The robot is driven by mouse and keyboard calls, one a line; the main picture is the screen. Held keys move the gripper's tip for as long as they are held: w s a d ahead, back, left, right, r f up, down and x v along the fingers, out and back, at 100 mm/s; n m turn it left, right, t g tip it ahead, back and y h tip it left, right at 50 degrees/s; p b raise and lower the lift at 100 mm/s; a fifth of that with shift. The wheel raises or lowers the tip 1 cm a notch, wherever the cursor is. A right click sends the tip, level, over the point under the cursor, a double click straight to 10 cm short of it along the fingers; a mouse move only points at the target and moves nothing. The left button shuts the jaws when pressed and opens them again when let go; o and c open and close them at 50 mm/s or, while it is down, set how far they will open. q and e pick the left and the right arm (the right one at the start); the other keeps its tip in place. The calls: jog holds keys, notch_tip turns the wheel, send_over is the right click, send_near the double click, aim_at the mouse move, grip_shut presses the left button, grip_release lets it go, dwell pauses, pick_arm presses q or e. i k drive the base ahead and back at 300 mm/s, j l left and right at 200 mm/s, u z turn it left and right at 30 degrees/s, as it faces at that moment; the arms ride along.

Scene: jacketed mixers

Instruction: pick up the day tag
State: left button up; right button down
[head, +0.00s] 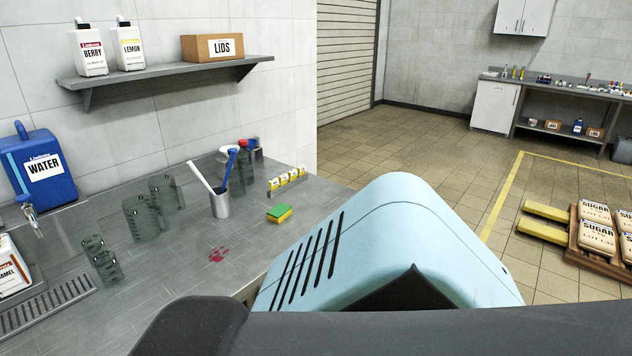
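A short row of small yellow-and-white tags (287,180) stands in a dark holder near the right edge of the grey counter (120,310), by the wall. Their print is too small to read, so I cannot tell whether the day tag is one of them. Neither of my grippers shows in the head view.
A sponge (279,213), a metal cup with utensils (220,204), a red-capped bottle (243,160), clear jugs (141,217) and a blue water container (41,168) stand on the counter. A red stain (216,254) marks it. A shelf (165,70) hangs above. The lower middle view is blocked.

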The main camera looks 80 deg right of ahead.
aim_at(283, 178)
jog(key=z, duration=2.4)
jog(key=i+l+u, duration=0.1)
jog(key=u, duration=0.3)
jog(key=l+u, duration=0.15)
jog(key=u, duration=0.25)
jog(key=i+l+u, duration=0.1)
jog(key=u, duration=0.3)
jog(key=l+u, duration=0.5)
jog(key=l, duration=0.5)
jog(key=l+u, duration=0.1)
jog(key=l, duration=0.85)
jog(key=k+l, duration=0.15)
jog(key=l, duration=0.8)
jog(key=i+l, duration=0.25)
jog(key=i+u, duration=0.05)
jog(key=i, duration=0.05)
